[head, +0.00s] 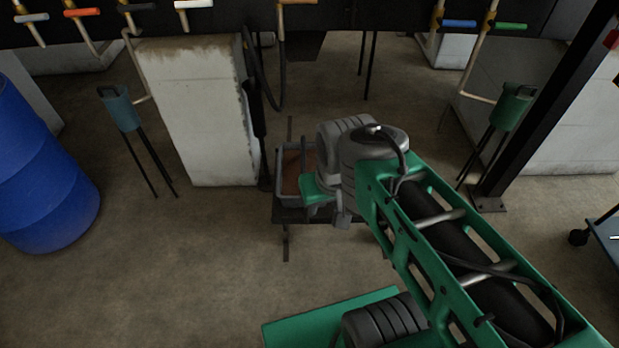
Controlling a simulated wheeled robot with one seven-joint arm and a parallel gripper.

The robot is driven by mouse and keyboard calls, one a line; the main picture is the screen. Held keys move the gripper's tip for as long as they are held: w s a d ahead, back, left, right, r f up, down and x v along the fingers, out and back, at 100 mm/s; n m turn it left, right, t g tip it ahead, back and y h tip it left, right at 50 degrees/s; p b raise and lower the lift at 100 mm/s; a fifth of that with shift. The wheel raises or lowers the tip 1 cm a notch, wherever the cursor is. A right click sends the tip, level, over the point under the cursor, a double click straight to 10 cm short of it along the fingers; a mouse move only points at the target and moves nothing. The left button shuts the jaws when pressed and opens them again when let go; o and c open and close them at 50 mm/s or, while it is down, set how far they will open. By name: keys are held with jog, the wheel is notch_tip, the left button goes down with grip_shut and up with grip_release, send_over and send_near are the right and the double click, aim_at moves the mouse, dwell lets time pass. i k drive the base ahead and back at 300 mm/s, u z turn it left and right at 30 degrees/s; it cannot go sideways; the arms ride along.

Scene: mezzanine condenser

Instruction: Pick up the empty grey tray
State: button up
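A grey-rimmed tray (283,198) sits on a low dark stand (289,216) near the middle of the head view. The visible part of its inside looks brownish, and I see no separate object in it. The end of my arm covers its right side, so I cannot tell whether all of it is empty. My gripper (341,216) is at the end of my green and grey arm, over or beside the tray's right part. Its fingers are mostly hidden behind the wrist. I cannot tell whether they are open or shut, or whether they touch the tray.
A pale concrete block (200,115) stands behind and left of the tray. A blue barrel (40,165) is at far left. Pipes with coloured valve handles (458,23) hang along the top. A dark post (540,105) stands at right. The floor in front is clear.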

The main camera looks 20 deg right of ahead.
aim_at(295, 160)
jog(key=z, duration=0.1)
jog(key=k, duration=0.4)
jog(key=u, duration=1.3)
jog(key=i, duration=0.7)
jog(key=u, duration=0.65)
jog(key=i, duration=0.85)
jog(key=z, duration=0.65)
jog(key=i, duration=0.75)
jog(key=z, duration=1.05)
jog(key=i, duration=0.25)
jog(key=z, duration=0.2)
